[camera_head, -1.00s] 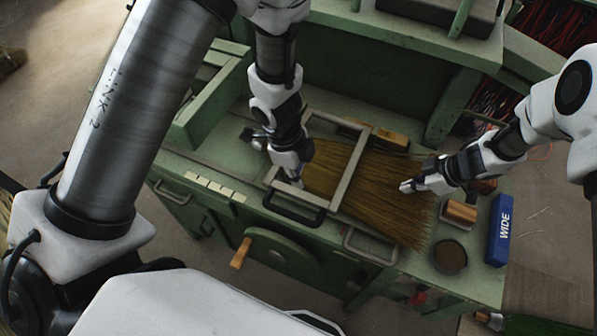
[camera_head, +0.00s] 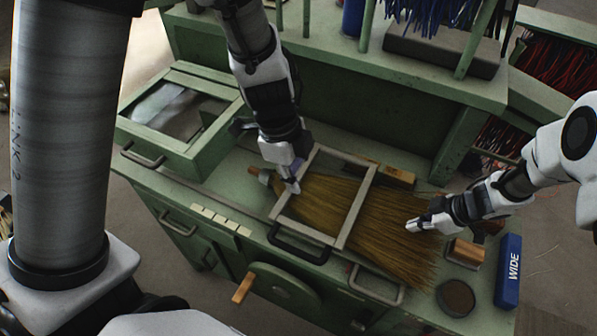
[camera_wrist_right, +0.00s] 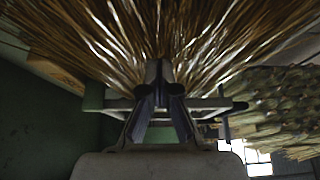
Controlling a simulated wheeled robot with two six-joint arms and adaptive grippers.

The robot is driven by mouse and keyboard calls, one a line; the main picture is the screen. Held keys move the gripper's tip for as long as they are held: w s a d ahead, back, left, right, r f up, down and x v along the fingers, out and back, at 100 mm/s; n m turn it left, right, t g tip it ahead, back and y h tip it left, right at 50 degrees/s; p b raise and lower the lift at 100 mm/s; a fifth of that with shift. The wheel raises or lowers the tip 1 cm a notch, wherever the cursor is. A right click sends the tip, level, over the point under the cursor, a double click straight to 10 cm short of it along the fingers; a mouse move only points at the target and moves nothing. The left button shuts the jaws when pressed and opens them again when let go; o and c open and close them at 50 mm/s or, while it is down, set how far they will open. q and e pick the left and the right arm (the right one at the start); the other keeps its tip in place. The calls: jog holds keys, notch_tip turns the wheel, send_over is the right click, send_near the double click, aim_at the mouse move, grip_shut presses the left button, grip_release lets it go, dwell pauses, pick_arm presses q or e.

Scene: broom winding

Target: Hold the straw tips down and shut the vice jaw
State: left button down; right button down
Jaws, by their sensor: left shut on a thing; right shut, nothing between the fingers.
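The flat tan straw (camera_head: 385,228) of a broom lies on the green bench, fanning to the right. A grey rectangular frame (camera_head: 357,210), seemingly the vice jaw, lies across it; I cannot tell how tightly it presses. My left gripper (camera_head: 292,186) is shut at the frame's left bar, on something I cannot make out clearly, likely that bar. My right gripper (camera_head: 410,226) is shut and empty, its fingertips at the straw right of the frame. In the right wrist view the closed fingers (camera_wrist_right: 160,82) are against or just over the straw (camera_wrist_right: 150,40).
A black handle (camera_head: 298,243) and a crank with a wooden grip (camera_head: 243,288) are at the bench front. An open-topped green box (camera_head: 180,135) is at left.

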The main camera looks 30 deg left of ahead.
jog(key=shift+s+f, duration=0.1)
pick_arm(q)
jog(key=shift+a+r, duration=0.15)
jog(key=shift+r, duration=0.45)
pick_arm(e)
jog(key=shift+r+p, duration=0.7)
jog(key=shift+r, duration=0.05)
jog(key=shift+r+p, duration=0.5)
jog(key=shift+r, duration=0.45)
jog(key=shift+w+r, duration=0.2)
jog(key=shift+r, duration=0.75)
pick_arm(q)
jog(key=shift+d+v, duration=0.2)
jog(key=shift+v, duration=0.85)
pick_arm(e)
jog(key=shift+r, duration=1.9)
jog(key=shift+r, duration=0.1)
